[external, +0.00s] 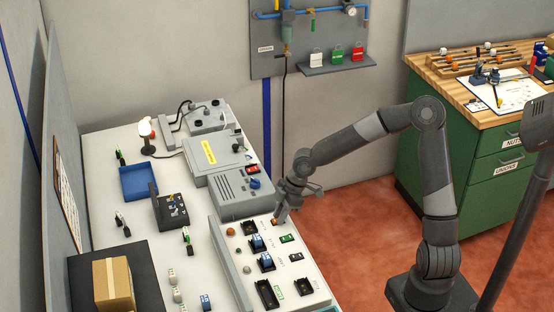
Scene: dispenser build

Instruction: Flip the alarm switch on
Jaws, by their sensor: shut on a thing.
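My gripper (281,216) points down at the far right corner of a light sloped panel (277,277). It is shut on a small orange-brown part (274,222) at the panel's surface, mostly hidden by the fingers. I cannot tell for sure whether this part is the alarm switch, or which way it is set. Left of it on the panel are a black socket (249,228) and a round brown button (231,231). Blue-topped modules (257,242) and a green-faced module (287,239) sit just in front of my gripper.
A grey box with a blue knob (254,183) stands close behind my gripper. A blue tray (138,182), a black stand (170,208) and a cardboard box (113,284) are farther left on the bench.

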